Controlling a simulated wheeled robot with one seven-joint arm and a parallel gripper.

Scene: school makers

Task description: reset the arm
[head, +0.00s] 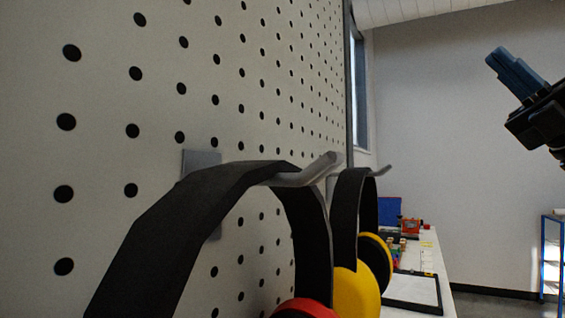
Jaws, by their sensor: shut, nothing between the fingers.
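My gripper (511,70) is at the upper right of the head view, raised in the air and pointing up and to the left. Its blue-grey fingers are together and hold nothing. The rest of my arm is cut off by the right edge of the picture. My gripper is apart from the wall board and from everything hanging on it.
A white pegboard (90,100) fills the left. Ear defenders with a black band (190,205) and red cup (305,308) hang close by on a hook. A yellow pair (357,290) hangs behind. Beyond are a cluttered bench (436,262) and a blue shelf rack (553,255).

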